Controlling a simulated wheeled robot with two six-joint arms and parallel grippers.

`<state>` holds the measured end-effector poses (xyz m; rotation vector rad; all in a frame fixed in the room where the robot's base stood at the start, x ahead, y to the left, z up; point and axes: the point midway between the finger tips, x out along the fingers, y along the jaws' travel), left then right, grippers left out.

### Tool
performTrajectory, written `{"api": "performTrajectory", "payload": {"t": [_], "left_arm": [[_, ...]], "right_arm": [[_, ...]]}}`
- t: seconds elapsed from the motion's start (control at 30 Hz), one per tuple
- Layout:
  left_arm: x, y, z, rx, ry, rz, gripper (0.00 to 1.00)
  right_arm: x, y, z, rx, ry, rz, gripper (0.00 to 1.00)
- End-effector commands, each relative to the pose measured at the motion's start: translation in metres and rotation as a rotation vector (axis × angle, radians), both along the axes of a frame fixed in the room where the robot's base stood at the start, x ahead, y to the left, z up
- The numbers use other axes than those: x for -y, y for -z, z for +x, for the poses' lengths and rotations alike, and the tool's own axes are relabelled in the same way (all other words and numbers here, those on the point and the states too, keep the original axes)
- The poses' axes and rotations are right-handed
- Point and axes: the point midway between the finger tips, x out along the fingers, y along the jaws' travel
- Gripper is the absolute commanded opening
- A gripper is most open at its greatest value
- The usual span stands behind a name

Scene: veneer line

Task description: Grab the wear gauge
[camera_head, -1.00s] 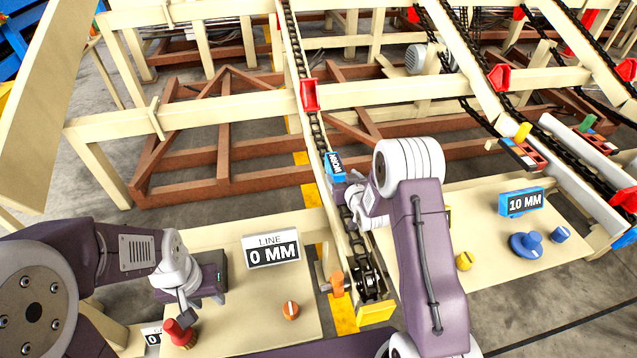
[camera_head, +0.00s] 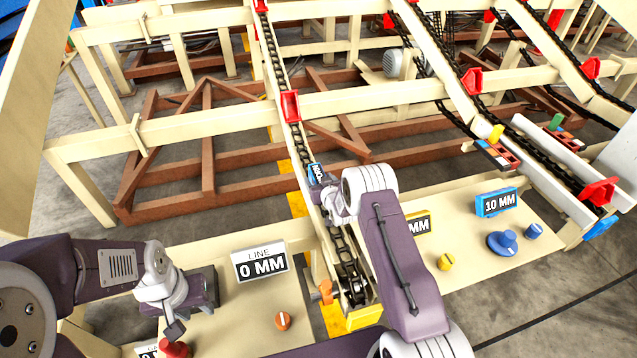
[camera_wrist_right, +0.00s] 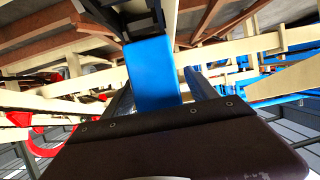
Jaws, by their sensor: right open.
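The wear gauge appears to be the small blue piece with white lettering (camera_head: 316,173) beside the chain track. Its lettering is too small to read. My right gripper (camera_head: 328,192) is right at it, largely hidden by its own wrist. In the right wrist view a blue block (camera_wrist_right: 152,72) stands between the spread fingers of that gripper (camera_wrist_right: 160,95). The jaws are open around it, and I cannot tell whether they touch it. My left gripper (camera_head: 178,325) is low at the left, by a red knob (camera_head: 174,349); its jaws are not clear.
The chain track (camera_head: 297,140) runs away from me, with red blocks (camera_head: 290,106) on the chains. The left panel has a "LINE 0 MM" sign (camera_head: 261,262) and orange knob (camera_head: 283,321). The right panel has a "10 MM" sign (camera_head: 497,203), blue knob (camera_head: 502,243) and yellow knob (camera_head: 445,262).

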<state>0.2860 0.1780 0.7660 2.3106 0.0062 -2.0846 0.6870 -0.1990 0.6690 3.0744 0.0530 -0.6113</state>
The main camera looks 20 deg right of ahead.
Motion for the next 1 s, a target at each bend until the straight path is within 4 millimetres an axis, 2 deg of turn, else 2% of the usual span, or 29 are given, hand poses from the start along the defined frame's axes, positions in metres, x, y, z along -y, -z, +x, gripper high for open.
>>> {"api": "performTrajectory", "payload": {"t": [0.13, 0.3, 0.33, 0.57, 0.87, 1.0], "left_arm": [[0.000, 0.004, 0.000, 0.000, 0.000, 0.000, 0.36], [0.000, 0.003, 0.000, 0.000, 0.000, 0.000, 0.36], [0.000, 0.003, 0.000, 0.000, 0.000, 0.000, 0.36], [0.000, 0.003, 0.000, 0.000, 0.000, 0.000, 0.36], [0.000, 0.002, 0.000, 0.000, 0.000, 0.000, 0.36], [0.000, -0.002, 0.000, 0.000, 0.000, 0.000, 0.36]], "right_arm": [[0.000, 0.005, 0.010, 0.000, 0.000, 0.000, 0.67], [0.000, 0.004, 0.011, 0.000, 0.000, 0.000, 0.67], [0.000, 0.004, 0.010, 0.000, 0.000, 0.000, 0.65], [0.000, 0.004, 0.010, -0.001, 0.000, 0.000, 0.01], [0.000, 0.001, 0.011, 0.002, 0.000, 0.000, 0.00], [0.000, -0.011, 0.011, 0.003, 0.000, 0.000, 0.00]]}}
